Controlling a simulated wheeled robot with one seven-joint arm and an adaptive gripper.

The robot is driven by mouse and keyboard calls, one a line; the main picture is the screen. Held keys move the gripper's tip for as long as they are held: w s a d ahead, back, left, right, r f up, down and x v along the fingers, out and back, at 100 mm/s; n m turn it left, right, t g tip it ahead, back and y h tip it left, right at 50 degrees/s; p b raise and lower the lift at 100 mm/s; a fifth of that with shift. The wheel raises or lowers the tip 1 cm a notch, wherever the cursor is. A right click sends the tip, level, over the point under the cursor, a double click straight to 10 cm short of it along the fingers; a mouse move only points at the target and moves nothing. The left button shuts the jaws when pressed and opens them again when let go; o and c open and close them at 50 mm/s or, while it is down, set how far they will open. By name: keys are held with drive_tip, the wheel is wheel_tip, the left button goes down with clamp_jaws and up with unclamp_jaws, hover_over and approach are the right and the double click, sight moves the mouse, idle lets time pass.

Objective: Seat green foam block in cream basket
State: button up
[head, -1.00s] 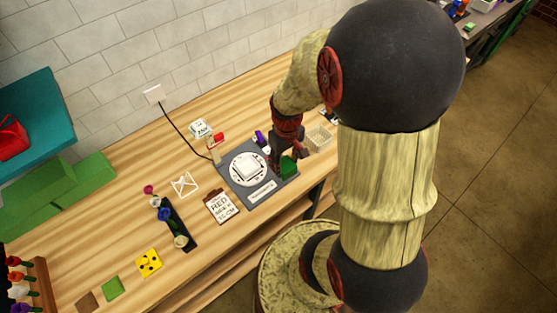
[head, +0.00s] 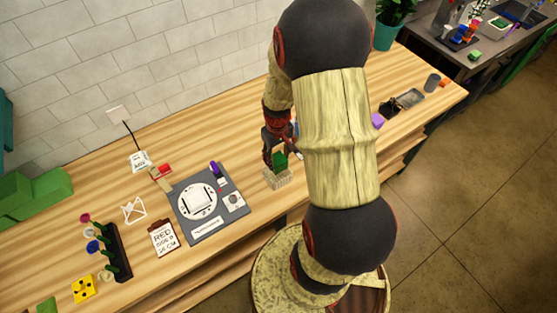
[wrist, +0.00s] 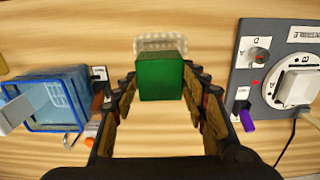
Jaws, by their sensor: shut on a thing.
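My gripper (wrist: 160,90) is shut on the green foam block (wrist: 160,77), which sits upright between the fingers in the wrist view. In the head view the block (head: 279,161) shows under my gripper, right above the small cream basket (head: 278,181). In the wrist view the basket (wrist: 158,42) shows behind the block's upper edge, and the block hides much of it. I cannot tell whether the block touches the basket.
A grey board with a white dial (head: 207,205) lies left of the basket. In the wrist view a blue container (wrist: 60,97) stands on the other side. A clipboard (head: 163,238) and a black flower holder (head: 117,252) are farther left. Bare wood surrounds the basket.

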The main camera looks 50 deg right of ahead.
drive_tip(key=shift+a+f, duration=0.15)
drive_tip(key=shift+f+b, duration=0.4)
drive_tip(key=shift+f, duration=0.05)
drive_tip(key=shift+f+b, duration=1.6)
drive_tip(key=shift+f, duration=0.75)
drive_tip(key=shift+f, duration=0.1)
drive_tip(key=o, duration=1.4)
drive_tip(key=shift+c, duration=0.2)
drive_tip(key=shift+o, duration=1.2)
drive_tip(key=shift+o, duration=0.8)
